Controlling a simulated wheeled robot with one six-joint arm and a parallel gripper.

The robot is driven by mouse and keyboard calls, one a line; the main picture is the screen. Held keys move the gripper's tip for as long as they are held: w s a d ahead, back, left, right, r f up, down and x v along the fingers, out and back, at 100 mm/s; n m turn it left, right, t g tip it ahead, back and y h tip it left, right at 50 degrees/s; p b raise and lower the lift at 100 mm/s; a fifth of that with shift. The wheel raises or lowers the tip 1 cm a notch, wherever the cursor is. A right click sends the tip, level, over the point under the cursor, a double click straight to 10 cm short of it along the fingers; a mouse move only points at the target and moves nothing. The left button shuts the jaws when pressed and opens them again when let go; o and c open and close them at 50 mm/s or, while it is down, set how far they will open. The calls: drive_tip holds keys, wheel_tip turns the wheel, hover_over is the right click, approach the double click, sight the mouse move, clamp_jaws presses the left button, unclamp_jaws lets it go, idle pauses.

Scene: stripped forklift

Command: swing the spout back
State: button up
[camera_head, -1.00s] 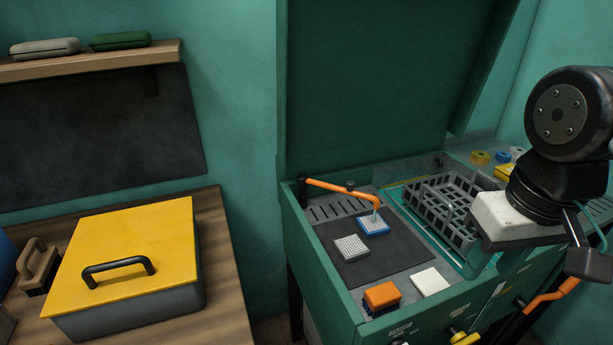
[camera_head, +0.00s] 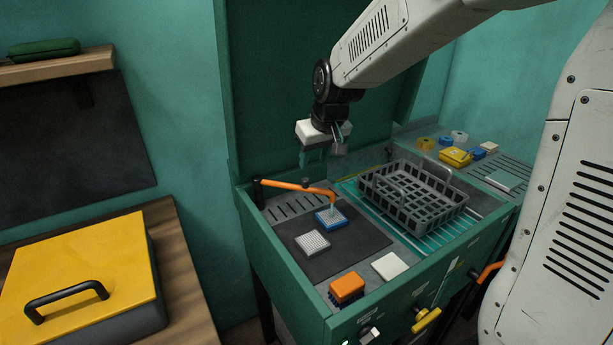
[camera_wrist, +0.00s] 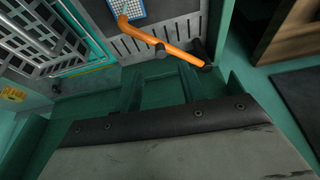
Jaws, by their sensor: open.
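The orange spout (camera_head: 305,187) runs from a dark pivot post at the bench's back left corner, with its bent tip over a blue-edged block (camera_head: 331,217). A thin pale stream shows between tip and block. In the wrist view the spout (camera_wrist: 165,48) crosses the top, its pivot at the right and its tip near the blue-edged block (camera_wrist: 125,8). My gripper (camera_head: 322,150) is open and empty, above and behind the spout, apart from it. Its fingers are small and partly hidden in the head view.
The raised green lid (camera_head: 290,80) stands behind the bench. A grey wire basket (camera_head: 415,195) is right of the spout. A grey-topped block (camera_head: 312,243), an orange block (camera_head: 346,287) and a white block (camera_head: 389,265) stand in front. A yellow-lidded box (camera_head: 90,270) sits on the left table.

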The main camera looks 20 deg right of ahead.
sight(305, 179)
drive_tip(key=x, duration=0.6)
drive_tip(key=w+x, duration=0.1)
drive_tip(key=x, duration=0.2)
drive_tip(key=shift+s+r, duration=0.1)
drive_tip(key=shift+r, duration=0.1)
clamp_jaws()
